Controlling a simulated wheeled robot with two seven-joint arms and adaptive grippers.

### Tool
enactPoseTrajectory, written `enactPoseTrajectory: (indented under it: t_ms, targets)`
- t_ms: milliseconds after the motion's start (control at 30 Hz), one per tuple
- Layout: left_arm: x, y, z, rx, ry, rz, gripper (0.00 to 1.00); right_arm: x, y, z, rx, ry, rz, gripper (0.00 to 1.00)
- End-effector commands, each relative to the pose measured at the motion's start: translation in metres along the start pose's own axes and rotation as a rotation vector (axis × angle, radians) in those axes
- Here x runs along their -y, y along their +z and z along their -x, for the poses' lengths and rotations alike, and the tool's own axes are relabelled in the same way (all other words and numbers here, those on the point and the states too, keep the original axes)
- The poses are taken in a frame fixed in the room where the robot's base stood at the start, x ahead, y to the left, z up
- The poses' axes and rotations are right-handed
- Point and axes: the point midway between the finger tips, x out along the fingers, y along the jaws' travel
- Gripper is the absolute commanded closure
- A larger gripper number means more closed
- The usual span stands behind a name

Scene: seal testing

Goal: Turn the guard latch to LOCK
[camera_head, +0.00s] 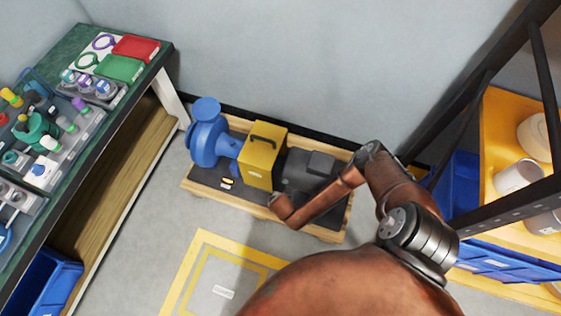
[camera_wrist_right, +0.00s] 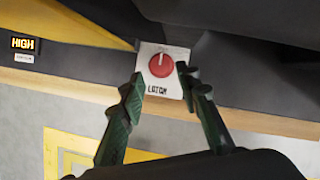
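The guard latch (camera_wrist_right: 161,65) is a red round knob with a pale pointer mark aimed roughly up in the right wrist view. It sits on a white plate (camera_wrist_right: 151,79) marked LATCH; any LOCK wording is too small to read. My right gripper (camera_wrist_right: 160,77) is open, its green fingertips on either side of the plate. The knob lies just beyond the gap, and I see no grip on it. In the head view my right arm reaches to the front of the yellow guard (camera_head: 262,157); the latch and fingers are not discernible there. My left gripper is not in view.
A blue pump (camera_head: 207,137) and a dark motor (camera_head: 305,172) flank the guard on a wooden-edged base (camera_head: 215,198). A dark frame with a yellow shelf (camera_head: 497,140) stands right, a cluttered green bench (camera_head: 150,47) left. The floor in front has yellow markings (camera_head: 190,262).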

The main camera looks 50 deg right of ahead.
Motion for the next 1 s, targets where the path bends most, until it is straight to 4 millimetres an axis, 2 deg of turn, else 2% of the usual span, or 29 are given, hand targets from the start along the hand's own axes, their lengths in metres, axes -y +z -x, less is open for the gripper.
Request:
enactPoseTrajectory:
  t_ms: [200,400,1000]
  targets:
    - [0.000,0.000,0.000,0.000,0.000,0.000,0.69,0.000,0.000,0.043,-0.001,0.001,0.000,0.69]
    - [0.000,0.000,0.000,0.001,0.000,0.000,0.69,0.001,0.000,0.065,-0.001,-0.001,0.000,0.69]
    - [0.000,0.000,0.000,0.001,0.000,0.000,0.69,0.000,0.000,0.069,-0.001,0.000,0.000,0.69]
